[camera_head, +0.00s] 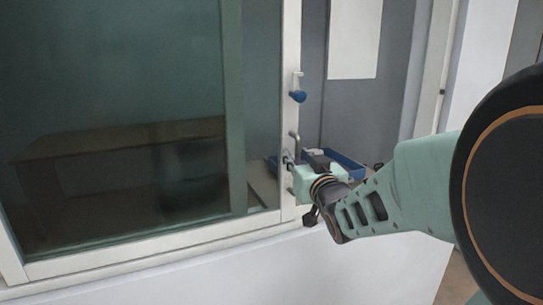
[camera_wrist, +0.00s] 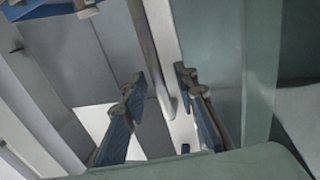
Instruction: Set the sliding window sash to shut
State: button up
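The window (camera_head: 120,90) fills the left of the head view, with dark green-tinted glass and a pale frame. A white upright (camera_head: 291,60) stands at its right side and carries a grey bar handle (camera_head: 296,142). I cannot tell surely how far the sash stands open. My gripper (camera_head: 287,163) is at the lower part of this handle, partly hidden by its own body. In the wrist view, its two blue-padded fingers (camera_wrist: 160,74) are apart, with the grey handle (camera_wrist: 150,45) showing in the gap between them. I see no clear contact with either finger.
A blue tray-like thing (camera_head: 346,164) lies behind my gripper, right of the upright. A white wall (camera_head: 240,270) runs below the window. Grey panels stand behind at the right.

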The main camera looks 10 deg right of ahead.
jog(key=shift+c, duration=0.4)
grip_shut()
jog(key=shift+d, duration=0.1)
